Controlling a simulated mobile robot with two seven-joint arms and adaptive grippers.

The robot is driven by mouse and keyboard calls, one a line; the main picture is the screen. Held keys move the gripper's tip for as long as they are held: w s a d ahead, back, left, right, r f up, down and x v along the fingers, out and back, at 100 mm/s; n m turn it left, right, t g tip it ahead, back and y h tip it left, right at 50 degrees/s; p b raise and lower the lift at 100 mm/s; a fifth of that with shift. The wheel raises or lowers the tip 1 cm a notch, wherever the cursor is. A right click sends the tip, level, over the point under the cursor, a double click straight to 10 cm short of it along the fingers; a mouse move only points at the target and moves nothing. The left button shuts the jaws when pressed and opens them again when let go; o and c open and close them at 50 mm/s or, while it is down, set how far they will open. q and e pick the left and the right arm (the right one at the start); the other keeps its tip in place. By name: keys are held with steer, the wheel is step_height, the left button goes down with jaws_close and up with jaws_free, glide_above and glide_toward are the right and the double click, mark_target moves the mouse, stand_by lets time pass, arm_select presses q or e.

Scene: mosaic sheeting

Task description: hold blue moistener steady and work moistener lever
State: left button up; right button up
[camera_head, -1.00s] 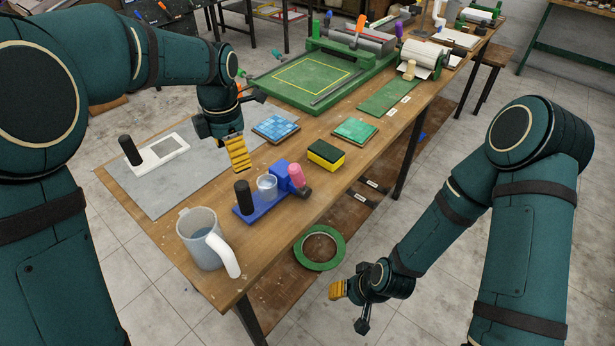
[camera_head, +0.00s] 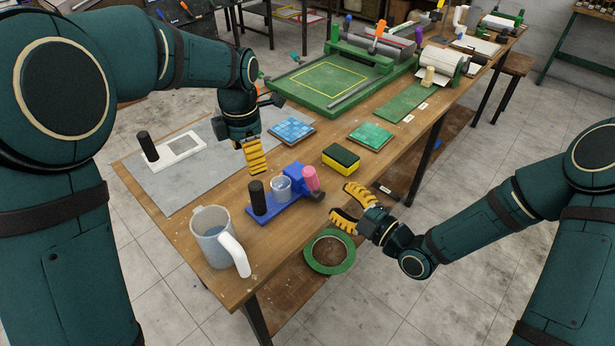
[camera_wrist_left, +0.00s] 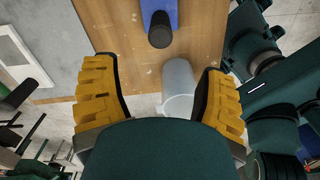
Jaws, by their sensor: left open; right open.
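The blue moistener (camera_head: 288,214) stands on the bench near its front edge. My left gripper (camera_head: 254,168) is open and empty, above and behind the black grip, fingers pointing down. The left wrist view shows its fingers apart, with the black grip (camera_wrist_left: 160,30) beyond them. My right gripper (camera_head: 338,205) is open and empty, just off the bench edge, its fingers towards the lever end, apart from it.
A jug (camera_head: 212,242) stands left of the moistener near the bench corner. A yellow-black sponge (camera_head: 341,158) lies behind its right end. Blue (camera_head: 292,131) and green (camera_head: 370,136) tile sheets lie further back. Green tape (camera_head: 328,268) rests on the lower shelf.

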mark_target(256, 196)
arm_select(q)
step_height(256, 196, down, 13)
steer(key=shift+f, duration=0.1)
stand_by(0.4)
steer(key=shift+c, duration=0.2)
jaws_close()
steer(key=shift+c, duration=1.8)
jaws_free()
steer(key=shift+c, duration=0.5)
jaws_close()
